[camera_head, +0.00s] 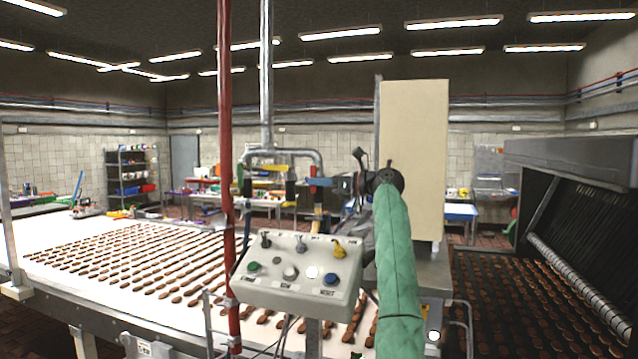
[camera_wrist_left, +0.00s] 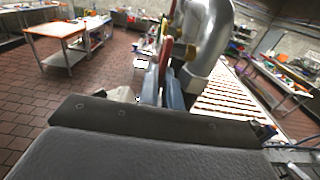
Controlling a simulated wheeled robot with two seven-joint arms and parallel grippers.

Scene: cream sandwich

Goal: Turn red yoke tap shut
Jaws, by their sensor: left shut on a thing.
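The red yoke tap (camera_head: 319,182) is on the grey pipework above the control box, at the right-hand pipe branch. In the left wrist view its red handle (camera_wrist_left: 166,48) stands upright in front of the grey pipe bend. My left gripper (camera_head: 334,184) reaches the tap from the right, with its green-sleeved arm rising from below. In the left wrist view the blue-grey fingers of my left gripper (camera_wrist_left: 162,88) are shut on the red handle, one on each side. The fingers hide part of the handle. My right gripper is not in view.
A control box (camera_head: 300,274) with knobs and buttons stands just below the taps. A red vertical pipe (camera_head: 225,130) is to the left. A yellow handle (camera_head: 274,168) is on the same pipework. A tall cream cabinet (camera_head: 418,150) stands behind my arm.

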